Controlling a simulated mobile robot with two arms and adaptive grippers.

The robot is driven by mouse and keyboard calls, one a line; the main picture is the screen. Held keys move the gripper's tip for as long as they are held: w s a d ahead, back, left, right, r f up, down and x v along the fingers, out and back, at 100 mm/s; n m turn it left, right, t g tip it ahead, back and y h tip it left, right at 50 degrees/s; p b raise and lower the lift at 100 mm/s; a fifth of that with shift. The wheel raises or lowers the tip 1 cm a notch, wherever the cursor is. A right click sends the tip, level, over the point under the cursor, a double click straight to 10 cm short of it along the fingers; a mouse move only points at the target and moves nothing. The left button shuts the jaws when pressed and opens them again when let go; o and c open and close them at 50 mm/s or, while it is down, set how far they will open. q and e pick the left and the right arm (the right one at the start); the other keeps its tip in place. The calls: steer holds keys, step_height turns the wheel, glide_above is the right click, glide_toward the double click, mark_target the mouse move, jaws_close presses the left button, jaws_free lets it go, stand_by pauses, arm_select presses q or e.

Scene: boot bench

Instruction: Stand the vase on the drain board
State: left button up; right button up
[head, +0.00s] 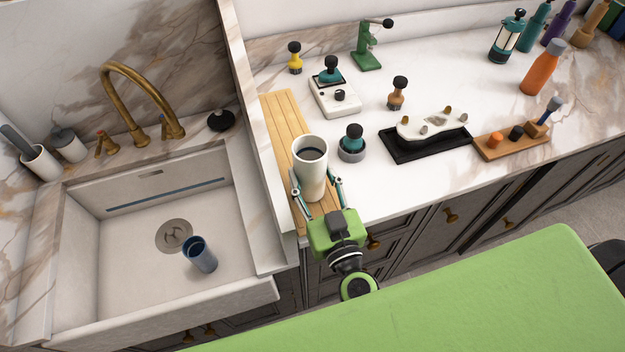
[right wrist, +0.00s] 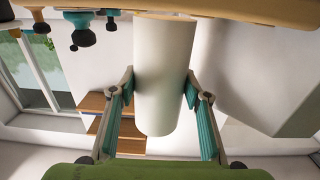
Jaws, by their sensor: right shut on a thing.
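The vase (head: 311,178) is a tall white cylinder with a dark inside, upright over the front part of the wooden drain board (head: 282,112). My right gripper (head: 318,186) has a finger on each side of the vase and is shut on it. In the right wrist view the pale vase (right wrist: 163,75) stands between the teal finger pads (right wrist: 190,92), with its far end close to the tan board edge (right wrist: 250,10). I cannot tell whether its base touches the board. My left gripper is not in view.
The sink (head: 130,265) lies left of the board behind a raised edge, with a blue cup (head: 200,254) in it. A grey bowl with a teal-topped tool (head: 351,146) stands close right of the vase. A white device (head: 335,96) is beside the board's back part, which is bare.

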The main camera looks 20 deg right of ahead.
steer(key=shift+f, duration=0.35)
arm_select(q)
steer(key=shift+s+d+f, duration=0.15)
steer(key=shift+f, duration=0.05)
arm_select(e)
steer(key=shift+d+r, duration=0.1)
steer(key=shift+r, duration=0.05)
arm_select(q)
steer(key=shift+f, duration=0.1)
arm_select(e)
steer(key=o, duration=1.1)
steer(key=shift+f, duration=0.2)
steer(key=shift+c, duration=0.2)
